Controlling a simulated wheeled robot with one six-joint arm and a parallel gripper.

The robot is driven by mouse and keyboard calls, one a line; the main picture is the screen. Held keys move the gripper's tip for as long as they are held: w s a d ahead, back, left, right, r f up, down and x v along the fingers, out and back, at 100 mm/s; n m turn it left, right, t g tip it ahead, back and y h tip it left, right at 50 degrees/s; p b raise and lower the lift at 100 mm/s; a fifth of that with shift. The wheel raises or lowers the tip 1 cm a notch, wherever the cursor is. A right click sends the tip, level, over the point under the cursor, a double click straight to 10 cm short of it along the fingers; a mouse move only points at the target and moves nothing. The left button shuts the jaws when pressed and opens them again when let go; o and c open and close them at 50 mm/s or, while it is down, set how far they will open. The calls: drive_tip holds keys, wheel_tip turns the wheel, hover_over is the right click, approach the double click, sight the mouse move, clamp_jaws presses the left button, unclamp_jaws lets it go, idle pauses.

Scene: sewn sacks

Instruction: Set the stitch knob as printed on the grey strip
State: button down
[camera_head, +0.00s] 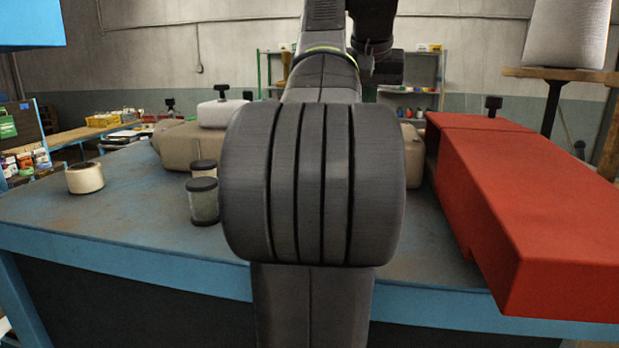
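I cannot make out the stitch knob or the grey strip; my own arm covers the middle of the view. A large red block-shaped body (540,190), perhaps the machine's housing, stands on the right of the blue table. A small black knob-like piece (493,103) rises behind its top; I cannot tell what it is. My gripper's fingers do not show; the dark far links of my arm run up to the top edge.
The blue table (120,220) holds a pale roll (85,178), two dark-lidded jars (203,200) and a tan sack (175,148) with a white bundle (222,113) on it. A pale sack (566,32) stands on a wooden top at right. The table's front left is clear.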

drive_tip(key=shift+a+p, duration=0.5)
drive_tip(key=shift+p, duration=0.3)
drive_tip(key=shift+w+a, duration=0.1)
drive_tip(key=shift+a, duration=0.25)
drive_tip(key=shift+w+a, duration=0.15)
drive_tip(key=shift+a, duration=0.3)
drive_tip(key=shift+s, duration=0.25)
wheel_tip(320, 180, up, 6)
idle(0.4)
